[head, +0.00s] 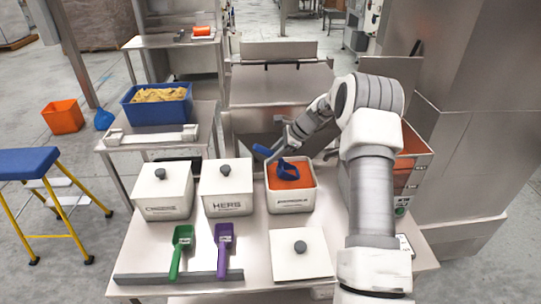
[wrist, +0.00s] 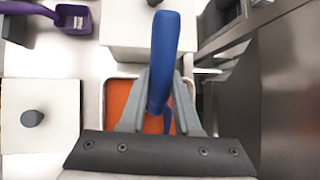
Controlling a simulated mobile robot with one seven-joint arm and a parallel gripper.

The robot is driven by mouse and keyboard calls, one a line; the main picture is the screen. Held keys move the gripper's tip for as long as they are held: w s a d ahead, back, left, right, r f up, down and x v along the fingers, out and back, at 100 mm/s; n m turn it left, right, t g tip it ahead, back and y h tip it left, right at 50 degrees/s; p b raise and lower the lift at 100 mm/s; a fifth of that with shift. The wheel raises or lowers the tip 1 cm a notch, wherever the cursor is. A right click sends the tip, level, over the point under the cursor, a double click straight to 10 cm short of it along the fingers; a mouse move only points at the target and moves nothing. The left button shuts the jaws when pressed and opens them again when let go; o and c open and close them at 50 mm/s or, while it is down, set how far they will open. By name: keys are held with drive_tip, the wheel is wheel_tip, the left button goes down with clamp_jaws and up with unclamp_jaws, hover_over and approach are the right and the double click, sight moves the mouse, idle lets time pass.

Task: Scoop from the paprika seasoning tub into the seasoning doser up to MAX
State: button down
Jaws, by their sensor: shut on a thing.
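The paprika seasoning tub (head: 291,203) is a white open box with orange-red powder in it, on the steel table. My gripper (head: 283,141) is above the tub and shut on the handle of a blue scoop (head: 288,171). The scoop's bowl is at the powder; I cannot tell how much it holds. In the wrist view the blue handle (wrist: 165,45) stands between the fingers (wrist: 159,105), with the tub's powder behind. The seasoning doser (head: 421,165) stands right of the tub, partly hidden by my arm. It shows orange contents and level marks; I cannot read the exact level.
The closed cheese tub (head: 163,205) and herb tub (head: 228,203) stand left of the paprika tub. A green scoop (head: 180,250), a purple scoop (head: 224,250) and a white lid (head: 299,262) lie in front. A blue crate (head: 157,112) sits on the table behind left.

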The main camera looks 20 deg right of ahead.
drive_tip(key=shift+d+f+h, duration=0.1)
drive_tip(key=shift+f+h, duration=1.4)
drive_tip(key=shift+f, duration=1)
drive_tip(key=shift+d+r, duration=0.1)
